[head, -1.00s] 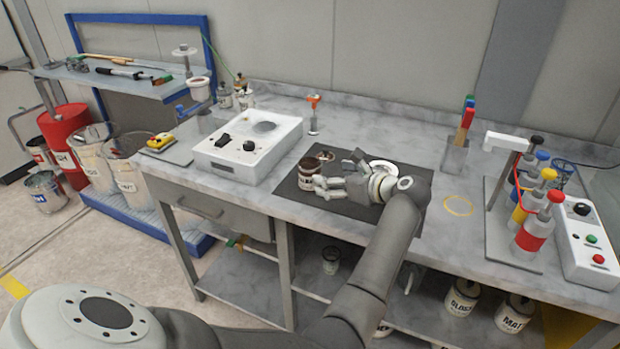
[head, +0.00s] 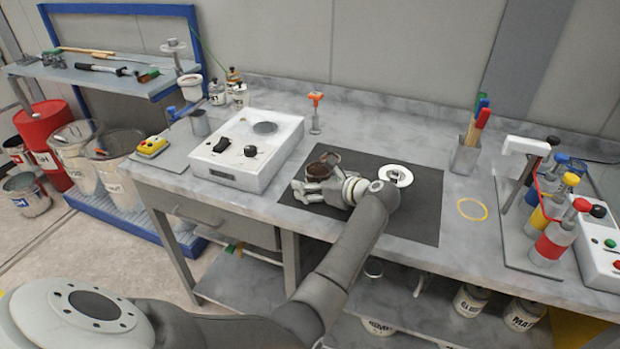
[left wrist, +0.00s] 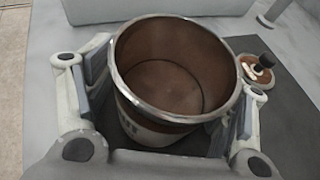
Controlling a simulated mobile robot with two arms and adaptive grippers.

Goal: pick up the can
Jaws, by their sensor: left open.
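The can (head: 317,171) is an open metal can with a brown inside and a pale label, upright on the dark mat (head: 415,218). In the left wrist view the can (left wrist: 170,75) stands between the two fingers, its mouth facing the camera. My left gripper (head: 318,183) is open at the can, one finger on each side; it also shows in the left wrist view (left wrist: 160,105). Whether the pads touch the can is hard to tell. In the head view the hand partly hides the can's lower part. My right gripper is not in view.
A white control box (head: 249,155) stands left of the mat. A white disc (head: 396,175) lies on the mat behind my arm. A cup of brushes (head: 466,155) and a rack of coloured bottles (head: 555,232) stand at the right. A small brown object (left wrist: 256,70) sits close beside the can.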

